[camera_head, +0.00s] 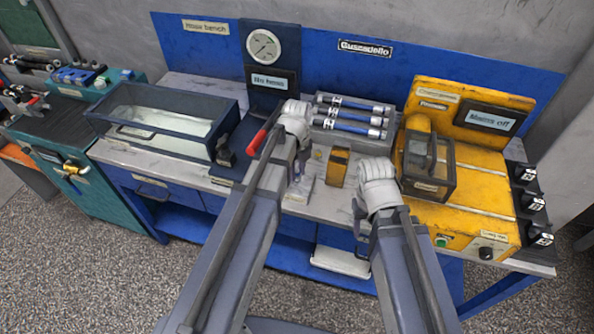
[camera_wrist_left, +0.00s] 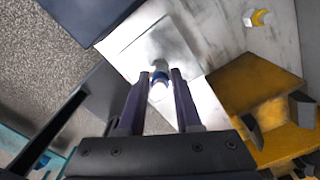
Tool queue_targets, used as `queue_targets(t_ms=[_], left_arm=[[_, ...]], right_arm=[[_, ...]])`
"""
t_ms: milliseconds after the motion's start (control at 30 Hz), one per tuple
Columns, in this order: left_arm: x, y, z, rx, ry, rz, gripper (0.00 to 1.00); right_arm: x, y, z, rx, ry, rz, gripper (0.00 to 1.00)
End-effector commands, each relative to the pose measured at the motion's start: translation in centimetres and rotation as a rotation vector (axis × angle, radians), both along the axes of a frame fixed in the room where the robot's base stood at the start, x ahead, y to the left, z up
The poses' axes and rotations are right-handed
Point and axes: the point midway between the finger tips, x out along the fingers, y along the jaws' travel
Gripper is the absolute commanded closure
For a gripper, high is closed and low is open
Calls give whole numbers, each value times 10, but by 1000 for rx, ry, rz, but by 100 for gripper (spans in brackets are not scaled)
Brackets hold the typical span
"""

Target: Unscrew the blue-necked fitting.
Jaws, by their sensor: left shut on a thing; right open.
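The blue-necked fitting (camera_wrist_left: 159,80) shows in the left wrist view as a white and blue piece between my left fingertips, over a pale metal plate or block (camera_wrist_left: 128,38). My left gripper (camera_wrist_left: 161,88) is shut on it. In the head view my left gripper (camera_head: 297,172) points down at the bench front, and the fitting is hidden behind it and the arm. I cannot tell how far the fitting is threaded in. My right gripper (camera_head: 361,222) is open near the bench's front edge, partly hidden by its own wrist.
A yellow block (camera_head: 338,167) stands just right of my left gripper. Behind are a rack of blue-and-silver cylinders (camera_head: 350,118) and a pressure gauge (camera_head: 263,46). A clear-sided tray (camera_head: 165,122) is at left, with a red handle (camera_head: 257,142) nearby. A yellow machine (camera_head: 470,165) fills the right.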

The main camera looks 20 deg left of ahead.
Motion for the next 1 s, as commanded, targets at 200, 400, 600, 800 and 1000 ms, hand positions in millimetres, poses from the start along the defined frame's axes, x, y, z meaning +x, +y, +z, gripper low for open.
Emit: queue_targets(t_ms=[200, 400, 600, 800, 1000], left_arm=[[0, 0, 1, 0, 0, 284, 100], [0, 0, 1, 0, 0, 387, 100], [0, 0, 1, 0, 0, 387, 100], [0, 0, 1, 0, 0, 511, 100], [0, 0, 1, 0, 0, 555, 51]], right_arm=[[0, 0, 1, 0, 0, 0, 50], [0, 0, 1, 0, 0, 0, 50], [0, 0, 1, 0, 0, 0, 50], [0, 0, 1, 0, 0, 0, 50], [0, 0, 1, 0, 0, 0, 50]])
